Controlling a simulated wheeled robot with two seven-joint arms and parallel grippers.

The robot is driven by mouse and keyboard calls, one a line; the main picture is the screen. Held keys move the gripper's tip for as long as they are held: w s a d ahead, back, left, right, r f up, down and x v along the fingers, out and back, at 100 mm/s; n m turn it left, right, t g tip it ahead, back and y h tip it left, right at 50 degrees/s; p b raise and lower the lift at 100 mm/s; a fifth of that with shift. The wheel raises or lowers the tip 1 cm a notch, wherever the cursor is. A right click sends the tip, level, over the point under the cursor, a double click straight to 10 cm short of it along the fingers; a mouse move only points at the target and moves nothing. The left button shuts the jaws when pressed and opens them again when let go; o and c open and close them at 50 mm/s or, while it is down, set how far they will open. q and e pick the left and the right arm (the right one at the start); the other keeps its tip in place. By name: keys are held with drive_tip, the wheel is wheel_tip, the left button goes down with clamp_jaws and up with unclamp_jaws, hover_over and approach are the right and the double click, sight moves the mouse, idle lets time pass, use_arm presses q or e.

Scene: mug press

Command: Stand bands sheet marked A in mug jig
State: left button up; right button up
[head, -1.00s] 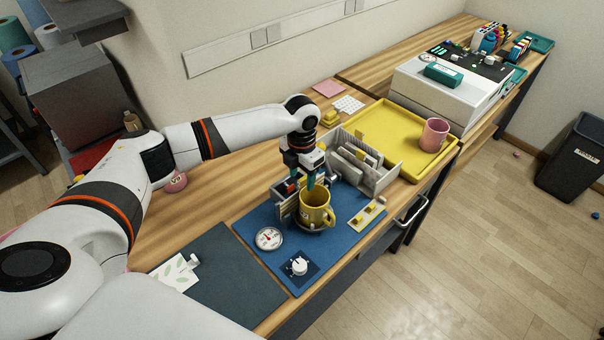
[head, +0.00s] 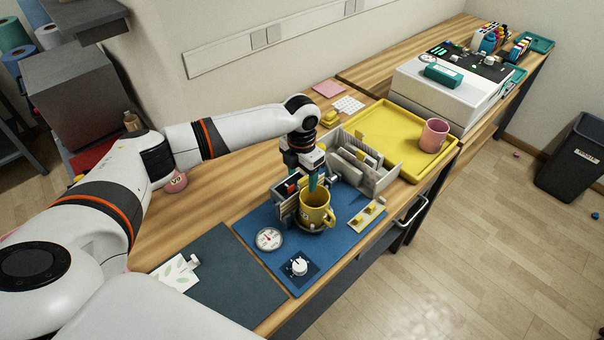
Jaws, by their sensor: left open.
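A yellow mug (head: 315,212) sits in the mug jig (head: 286,207) on the blue mat, with its handle toward the front right. My left gripper (head: 312,183) is open, with its teal fingertips pointing down at the mug's back rim. I cannot tell whether a sheet stands in the jig or between the fingers, as the gripper and mug hide that spot. Several pale sheets stand in a grey divided rack (head: 366,165) behind and right of the mug. Their marks are too small to read. My right gripper is not in view.
A yellow tray (head: 385,122) with a pink mug (head: 434,135) stands at the back right. A dial gauge (head: 269,239) and a white knob (head: 299,266) are in front of the jig. A white sheet with leaves (head: 176,273) lies at the dark mat's left.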

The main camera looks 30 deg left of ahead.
use_arm(q)
drive_tip(key=shift+r+p, duration=2.55)
drive_tip(key=shift+r, duration=0.35)
